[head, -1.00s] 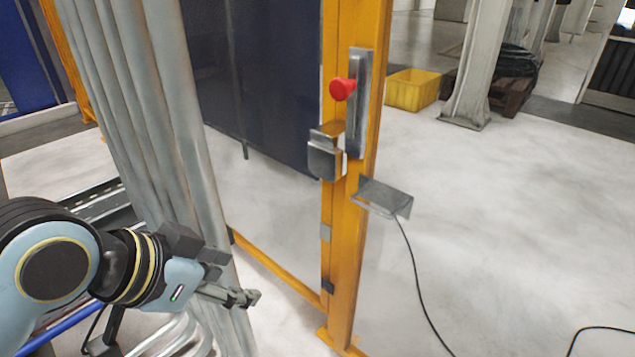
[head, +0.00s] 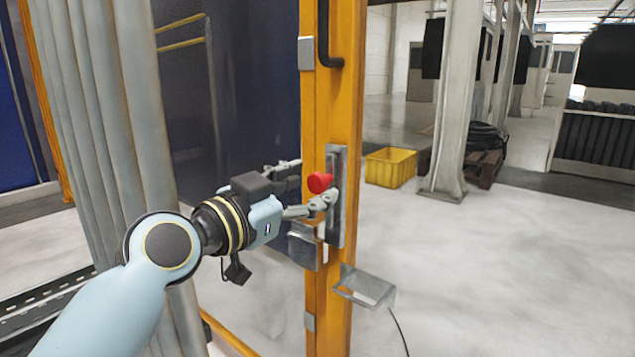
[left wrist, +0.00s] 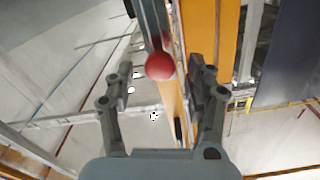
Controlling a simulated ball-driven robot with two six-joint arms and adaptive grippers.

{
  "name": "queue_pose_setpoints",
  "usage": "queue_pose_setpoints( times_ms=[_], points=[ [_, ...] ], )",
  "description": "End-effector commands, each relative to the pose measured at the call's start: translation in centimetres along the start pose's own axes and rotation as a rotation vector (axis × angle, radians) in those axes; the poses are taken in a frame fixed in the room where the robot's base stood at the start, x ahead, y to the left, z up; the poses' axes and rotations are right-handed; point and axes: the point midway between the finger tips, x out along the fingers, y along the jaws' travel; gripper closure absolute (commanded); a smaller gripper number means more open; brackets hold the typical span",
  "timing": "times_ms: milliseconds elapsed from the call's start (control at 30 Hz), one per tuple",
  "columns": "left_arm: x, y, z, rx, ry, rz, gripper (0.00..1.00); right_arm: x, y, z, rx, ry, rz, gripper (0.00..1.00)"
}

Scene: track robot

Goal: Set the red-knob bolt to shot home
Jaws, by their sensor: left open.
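The red knob (head: 319,183) sits on a grey metal bolt plate (head: 337,222), which is fixed upright to a yellow post (head: 335,90). My left gripper (head: 313,179) is open at the knob, one finger behind and above it, the other in front and below. In the left wrist view the red knob (left wrist: 160,66) shows between the open fingertips (left wrist: 163,82), with a gap on either side. A metal catch box (head: 304,246) is on the post below the knob, partly hidden by my gripper. My right gripper is in no view.
A small metal bracket (head: 366,287) with a cable sticks out below. A yellow crate (head: 391,167) is behind on open floor.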

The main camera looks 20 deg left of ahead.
Motion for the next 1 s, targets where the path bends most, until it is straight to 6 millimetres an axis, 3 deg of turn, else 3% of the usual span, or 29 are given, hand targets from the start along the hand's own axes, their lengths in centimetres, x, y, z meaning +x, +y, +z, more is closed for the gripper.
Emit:
queue_pose_setpoints(
  times_ms=[200, 533, 933, 1000],
  points=[
    [2.5, 0.0, 0.0, -0.001, 0.0, 0.0, 0.45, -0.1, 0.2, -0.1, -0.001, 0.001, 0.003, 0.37],
    [2.8, 0.0, 0.0, 0.0, -0.001, 0.0, 0.45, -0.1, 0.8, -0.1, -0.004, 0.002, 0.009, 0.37],
    [2.8, 0.0, 0.0, 0.0, -0.001, 0.0, 0.98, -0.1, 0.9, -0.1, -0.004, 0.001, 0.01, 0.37],
    [2.8, 0.0, 0.0, 0.0, -0.001, 0.001, 1.0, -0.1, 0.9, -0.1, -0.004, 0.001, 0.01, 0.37]
  ],
)
